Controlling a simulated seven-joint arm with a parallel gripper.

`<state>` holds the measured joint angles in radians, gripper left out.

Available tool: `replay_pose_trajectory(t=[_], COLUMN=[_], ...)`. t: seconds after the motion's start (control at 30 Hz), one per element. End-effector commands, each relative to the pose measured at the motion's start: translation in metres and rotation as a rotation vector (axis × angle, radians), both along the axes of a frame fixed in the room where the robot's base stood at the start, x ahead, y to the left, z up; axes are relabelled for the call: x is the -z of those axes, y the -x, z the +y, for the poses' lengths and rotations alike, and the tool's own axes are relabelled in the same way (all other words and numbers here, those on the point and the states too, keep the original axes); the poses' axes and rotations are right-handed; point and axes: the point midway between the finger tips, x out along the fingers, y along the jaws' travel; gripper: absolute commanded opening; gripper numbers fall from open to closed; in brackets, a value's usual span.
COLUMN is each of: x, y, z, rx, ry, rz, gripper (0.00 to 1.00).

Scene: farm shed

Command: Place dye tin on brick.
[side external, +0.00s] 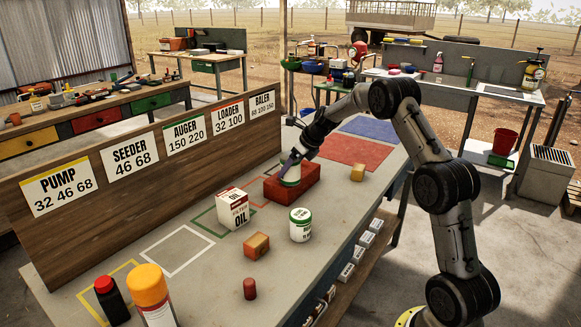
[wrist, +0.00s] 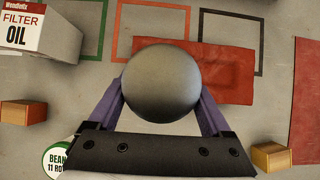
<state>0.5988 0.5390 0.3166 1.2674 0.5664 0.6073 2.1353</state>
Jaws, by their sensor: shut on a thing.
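The tin (side external: 290,174), apparently the dye tin, is white with a green band and stands upright in my gripper (side external: 297,158). In the wrist view its round grey top (wrist: 163,84) fills the space between the two purple fingers, which are shut on it. The red brick (side external: 308,183) lies flat on the bench directly below the tin. In the wrist view the brick (wrist: 222,72) shows mostly right of the tin, which covers part of it. The tin's base is at the brick's top, but I cannot tell whether it touches.
A wooden sign board (side external: 150,190) runs along the bench's back.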

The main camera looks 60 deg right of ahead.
Motion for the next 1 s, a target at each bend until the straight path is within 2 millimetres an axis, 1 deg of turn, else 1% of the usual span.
replay_pose_trajectory(t=[0.03,0.07,0.13,0.37,0.47,0.53,0.67,0.9,1.0], x=[0.0,0.002,0.002,0.001,-0.003,-0.009,-0.029,-0.07,-0.084], y=[0.0,0.0,0.0,0.0,0.0,0.004,0.016,0.043,0.053], z=[0.0,0.0,0.0,0.0,0.0,0.0,0.0,0.0,-0.001], rx=[0.001,-0.001,-0.001,0.0,0.001,0.001,0.002,0.001,0.002], ry=[0.001,-0.001,-0.001,-0.001,-0.001,0.0,0.001,0.002,0.001], rz=[-0.002,0.001,0.001,0.001,0.0,-0.001,-0.003,-0.002,-0.001], gripper=[0.02,0.86,0.99,1.0,1.0,1.0,1.0,1.0,1.0])
